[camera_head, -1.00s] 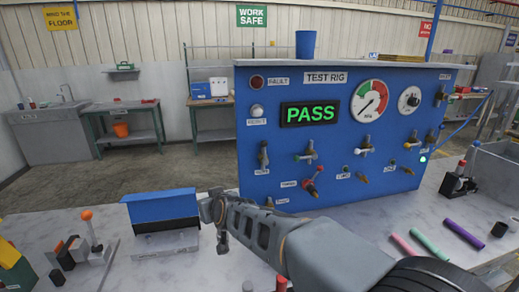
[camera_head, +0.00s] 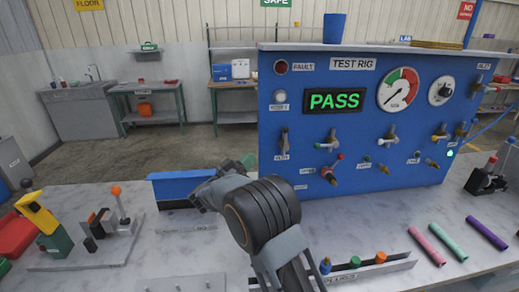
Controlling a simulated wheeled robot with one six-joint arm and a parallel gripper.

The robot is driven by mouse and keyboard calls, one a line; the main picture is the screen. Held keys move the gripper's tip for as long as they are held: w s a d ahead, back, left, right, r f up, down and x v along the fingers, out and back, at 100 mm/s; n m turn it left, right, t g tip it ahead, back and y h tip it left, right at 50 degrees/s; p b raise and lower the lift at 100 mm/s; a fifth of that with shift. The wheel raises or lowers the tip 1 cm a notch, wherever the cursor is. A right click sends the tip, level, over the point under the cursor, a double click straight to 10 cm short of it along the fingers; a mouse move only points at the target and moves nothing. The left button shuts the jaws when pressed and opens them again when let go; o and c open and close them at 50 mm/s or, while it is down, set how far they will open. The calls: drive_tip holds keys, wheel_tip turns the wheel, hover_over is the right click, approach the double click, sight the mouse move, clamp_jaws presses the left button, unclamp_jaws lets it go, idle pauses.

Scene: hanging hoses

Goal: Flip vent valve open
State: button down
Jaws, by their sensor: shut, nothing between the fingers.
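The blue test rig panel (camera_head: 300,150) stands on the bench and shows a green PASS display (camera_head: 334,101). Several small lever valves sit on its face. One with a red-tipped lever (camera_head: 331,170) is low on the panel, and a grey lever (camera_head: 284,140) is at the left. The small labels are too blurred for me to tell which one is the vent valve. My gripper (camera_head: 246,163) is in front of the panel's left edge, left of the valves and apart from the red-tipped lever. It is shut and empty, and my wrist partly hides it.
A blue-topped block (camera_head: 180,184) stands left of my arm. A tray with coloured plugs (camera_head: 368,271) lies at the front. Pink (camera_head: 427,245), green (camera_head: 447,240) and purple (camera_head: 486,233) tubes lie at the right. Bench between panel and tray is clear.

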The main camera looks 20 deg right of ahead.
sight(283, 131)
drive_tip(key=p+x, duration=0.3)
drive_tip(key=x, duration=1)
drive_tip(key=shift+p, duration=0.4)
drive_tip(key=shift+d+r+m+g+y, duration=0.3)
drive_tip(key=shift+d+r+m+y, duration=0.1)
drive_tip(key=shift+d+r, duration=0.1)
